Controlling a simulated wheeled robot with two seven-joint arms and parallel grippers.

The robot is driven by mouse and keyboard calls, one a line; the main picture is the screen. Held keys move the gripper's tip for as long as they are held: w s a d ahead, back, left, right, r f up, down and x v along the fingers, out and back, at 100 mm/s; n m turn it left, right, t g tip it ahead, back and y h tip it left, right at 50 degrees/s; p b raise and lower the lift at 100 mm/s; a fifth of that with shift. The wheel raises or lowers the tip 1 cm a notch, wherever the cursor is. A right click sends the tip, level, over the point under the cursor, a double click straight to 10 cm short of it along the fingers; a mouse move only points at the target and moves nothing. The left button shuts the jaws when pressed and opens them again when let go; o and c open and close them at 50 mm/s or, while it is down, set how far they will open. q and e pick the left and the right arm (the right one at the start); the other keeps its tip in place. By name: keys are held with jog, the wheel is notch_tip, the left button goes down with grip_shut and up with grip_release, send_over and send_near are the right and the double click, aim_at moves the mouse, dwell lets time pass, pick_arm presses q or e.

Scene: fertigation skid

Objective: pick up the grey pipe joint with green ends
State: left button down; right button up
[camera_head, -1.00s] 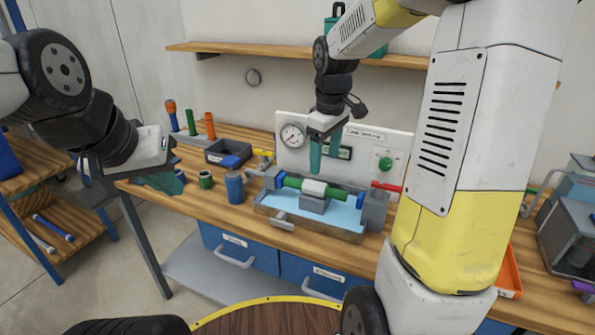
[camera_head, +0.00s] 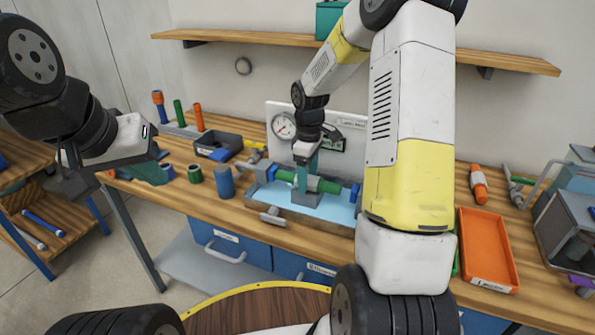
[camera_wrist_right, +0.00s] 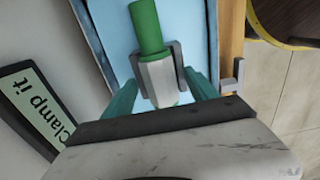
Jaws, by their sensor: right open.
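The grey pipe joint with green ends (camera_head: 326,185) lies across a grey cradle over a blue tray; its pale middle (camera_wrist_right: 158,78) shows in the right wrist view, while the head view has it partly hidden behind my gripper. My right gripper (camera_head: 303,182) is directly over the joint, pointing down. In the right wrist view its two teal fingers (camera_wrist_right: 162,82) are apart, one on each side of the joint's middle; I cannot tell if they touch it. My left gripper (camera_head: 152,173) hangs at the left, away from the joint, its jaw gap unclear.
A gauge panel (camera_head: 278,107) stands close behind the tray. A blue cup (camera_head: 224,182), a green cup (camera_head: 195,173) and a dark bin (camera_head: 216,144) stand to the left. An orange tray (camera_head: 487,247) lies at the right. A shelf (camera_head: 500,62) runs above.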

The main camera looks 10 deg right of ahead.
grip_shut()
dwell(0.3)
